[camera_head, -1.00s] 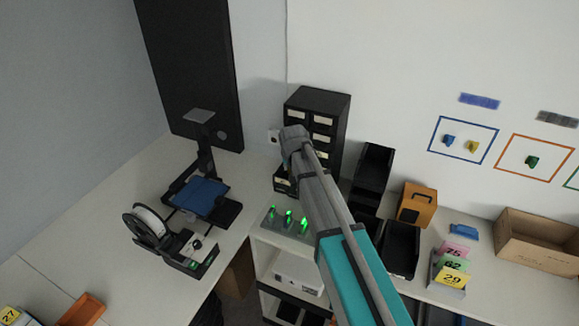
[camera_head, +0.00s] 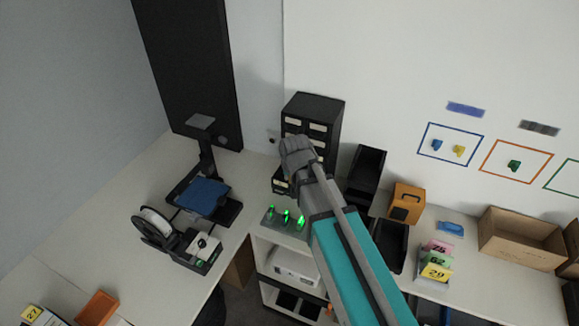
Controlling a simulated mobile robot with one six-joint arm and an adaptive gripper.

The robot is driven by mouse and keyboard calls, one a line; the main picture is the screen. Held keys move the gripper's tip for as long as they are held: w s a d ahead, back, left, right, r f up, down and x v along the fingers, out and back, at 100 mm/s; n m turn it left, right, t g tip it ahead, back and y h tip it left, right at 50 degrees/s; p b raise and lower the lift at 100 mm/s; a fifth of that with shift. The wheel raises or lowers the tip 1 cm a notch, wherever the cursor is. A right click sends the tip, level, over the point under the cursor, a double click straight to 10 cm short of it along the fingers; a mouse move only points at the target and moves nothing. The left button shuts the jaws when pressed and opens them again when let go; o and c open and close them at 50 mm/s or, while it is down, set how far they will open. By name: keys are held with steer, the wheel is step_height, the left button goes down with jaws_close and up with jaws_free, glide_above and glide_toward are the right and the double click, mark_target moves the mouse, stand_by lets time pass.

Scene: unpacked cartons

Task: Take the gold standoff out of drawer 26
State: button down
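A black drawer cabinet (camera_head: 313,108) with pale label plates stands on the counter against the back wall. Its label numbers are too small to read, so I cannot tell which drawer is 26. A low drawer front (camera_head: 281,184) seems to stick out at the lower left of the cabinet. My gripper (camera_head: 292,150) is in front of the cabinet and covers much of its middle and lower drawers. Its fingers are hidden behind the wrist, so its opening does not show. No gold standoff is visible.
A grey block with green-lit parts (camera_head: 284,221) stands in front of the cabinet. Black bins (camera_head: 366,165) and an orange box (camera_head: 406,203) stand to the right. A 3D printer (camera_head: 203,195) stands to the left. The left counter has free room (camera_head: 95,240).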

steer(key=shift+s+d+r, duration=0.1)
steer(key=shift+s+r, duration=0.2)
steer(key=shift+s, duration=0.4)
